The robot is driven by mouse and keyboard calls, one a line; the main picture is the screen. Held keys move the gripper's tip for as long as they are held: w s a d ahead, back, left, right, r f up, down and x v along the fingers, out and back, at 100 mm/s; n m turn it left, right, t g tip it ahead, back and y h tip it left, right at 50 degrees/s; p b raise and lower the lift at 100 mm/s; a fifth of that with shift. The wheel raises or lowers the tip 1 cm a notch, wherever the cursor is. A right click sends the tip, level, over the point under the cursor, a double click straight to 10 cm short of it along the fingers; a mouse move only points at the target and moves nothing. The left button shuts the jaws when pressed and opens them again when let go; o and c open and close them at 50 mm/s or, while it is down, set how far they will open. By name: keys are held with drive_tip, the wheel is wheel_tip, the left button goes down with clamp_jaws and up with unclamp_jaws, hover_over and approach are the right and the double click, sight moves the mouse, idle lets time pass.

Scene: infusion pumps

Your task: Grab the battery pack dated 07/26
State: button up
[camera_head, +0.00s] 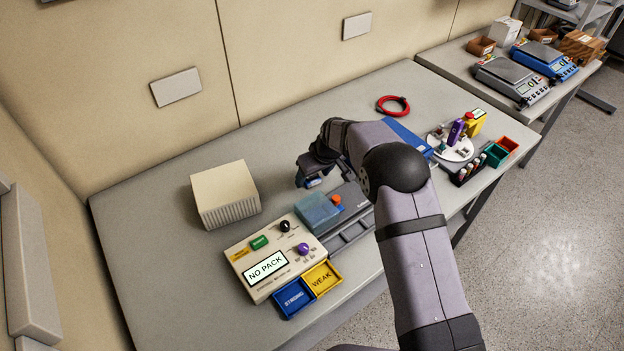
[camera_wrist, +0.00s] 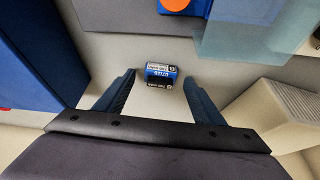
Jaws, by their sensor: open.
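A small blue battery pack (camera_wrist: 161,73) with white label patches lies on the table in the wrist view. Its printed date is upside down and too small to read surely. My gripper (camera_wrist: 159,77) is open, with one finger on each side of the pack and a gap on both sides. In the head view my gripper (camera_head: 311,180) is low over the table, behind the clear blue cover (camera_head: 317,211), and largely hides the spot beneath it. The tester (camera_head: 277,257) shows "NO PACK" on its screen.
A ribbed cream box (camera_head: 225,195) stands left of my gripper; it is close on the right in the wrist view (camera_wrist: 285,110). Blue STRONG (camera_head: 293,298) and yellow WEAK (camera_head: 322,279) trays sit before the tester. A red ring (camera_head: 393,105) lies behind. The table's back left is clear.

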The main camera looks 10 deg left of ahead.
sight(313, 180)
drive_tip(key=c, duration=1.2)
drive_tip(key=shift+r, duration=0.15)
wheel_tip(313, 180, up, 10)
drive_tip(key=b, duration=0.3)
drive_tip(key=shift+a, duration=0.1)
